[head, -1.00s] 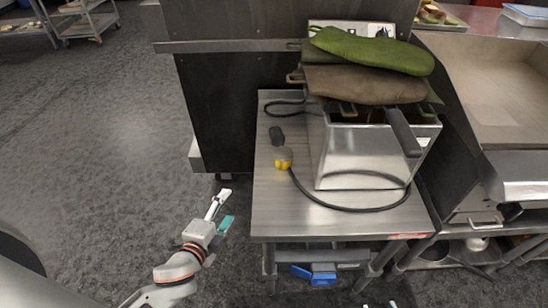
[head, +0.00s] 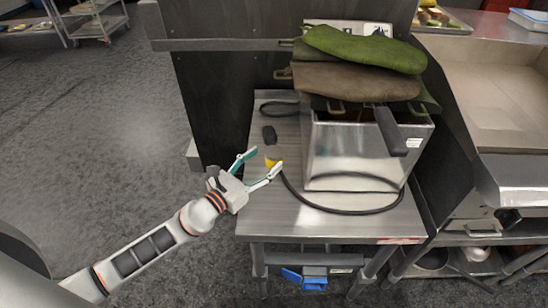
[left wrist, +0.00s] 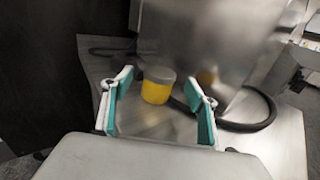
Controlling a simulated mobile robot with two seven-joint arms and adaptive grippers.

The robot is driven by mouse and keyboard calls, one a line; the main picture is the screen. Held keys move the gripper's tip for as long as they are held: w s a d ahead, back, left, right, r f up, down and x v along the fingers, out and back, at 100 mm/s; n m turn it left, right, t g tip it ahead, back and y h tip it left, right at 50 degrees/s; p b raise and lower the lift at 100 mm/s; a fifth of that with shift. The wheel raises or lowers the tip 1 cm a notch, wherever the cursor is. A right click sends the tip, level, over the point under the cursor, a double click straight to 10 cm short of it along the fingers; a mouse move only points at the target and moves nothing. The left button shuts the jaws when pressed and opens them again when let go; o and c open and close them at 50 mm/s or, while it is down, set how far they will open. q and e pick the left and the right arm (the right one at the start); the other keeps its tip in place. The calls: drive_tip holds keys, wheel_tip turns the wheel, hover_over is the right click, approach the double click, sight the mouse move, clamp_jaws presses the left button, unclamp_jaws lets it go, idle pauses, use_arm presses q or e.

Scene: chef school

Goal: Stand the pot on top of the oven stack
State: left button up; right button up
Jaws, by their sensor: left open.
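The small pot (head: 273,161), yellow below with a grey top, stands upright on the left part of the steel table (head: 262,222). In the left wrist view the pot (left wrist: 157,88) shows between and just beyond the fingertips. My left gripper (head: 267,160) is open, with teal-lined fingers spread to either side of the pot; it also shows in the left wrist view (left wrist: 158,84). I cannot tell whether a finger touches the pot. A tall dark cabinet (head: 215,115) stands behind the table; I cannot tell whether it is the oven stack. My right gripper is not in view.
A steel fryer-like box (head: 350,160) stands right of the pot, with a green mitt (head: 365,48) and a brown mitt (head: 355,83) on top. A black cable (head: 335,209) loops in front of it. A griddle (head: 490,85) is at the right. Open floor lies left.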

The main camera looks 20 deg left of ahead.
sight(268, 157)
use_arm(q)
drive_tip(key=x, duration=0.5)
drive_tip(key=shift+w, duration=0.1)
drive_tip(key=c, duration=1.4)
drive_tip(key=shift+r, duration=0.1)
